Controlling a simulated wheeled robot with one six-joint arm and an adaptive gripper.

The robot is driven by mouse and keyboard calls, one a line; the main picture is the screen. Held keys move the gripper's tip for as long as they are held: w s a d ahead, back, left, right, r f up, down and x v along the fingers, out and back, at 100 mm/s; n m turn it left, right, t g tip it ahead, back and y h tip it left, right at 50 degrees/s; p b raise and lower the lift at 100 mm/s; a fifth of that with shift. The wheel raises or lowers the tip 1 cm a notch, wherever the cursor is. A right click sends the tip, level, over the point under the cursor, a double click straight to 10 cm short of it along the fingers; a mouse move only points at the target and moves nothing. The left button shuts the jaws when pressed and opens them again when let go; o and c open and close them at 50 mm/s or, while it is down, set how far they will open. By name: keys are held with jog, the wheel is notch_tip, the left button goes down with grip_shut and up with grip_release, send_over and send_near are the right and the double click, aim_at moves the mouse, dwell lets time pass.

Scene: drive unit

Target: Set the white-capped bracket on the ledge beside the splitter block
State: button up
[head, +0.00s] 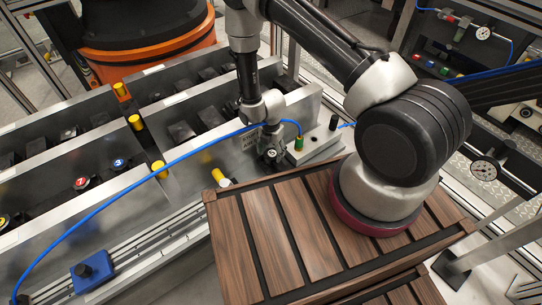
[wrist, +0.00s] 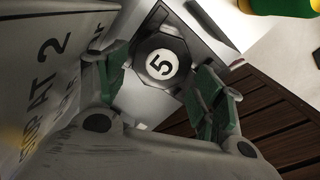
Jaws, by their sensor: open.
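The white-capped bracket (wrist: 161,65), dark with a white disc marked 5, sits between the open green-padded fingers of my gripper (wrist: 162,80) in the wrist view. I see a gap beside it, and cannot tell whether either finger touches it. In the head view my gripper (head: 271,153) points down at the right end of the metal machine, and the bracket is mostly hidden there. A pale metal block (head: 318,144) with green and black fittings, seemingly the splitter block, is just to the right. The bracket appears to stand on the pale ledge beside it, though its base is hidden.
A labelled panel (wrist: 45,80) stands close on the left in the wrist view. A wooden slatted crate (head: 262,235) is in front. A blue hose (head: 165,166) crosses the machine. Brackets with red (head: 81,183) and blue (head: 118,163) caps stand in the channel at left.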

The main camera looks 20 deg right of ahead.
notch_tip(320, 180, up, 8)
jog(key=shift+r, duration=0.2)
dwell(0.5)
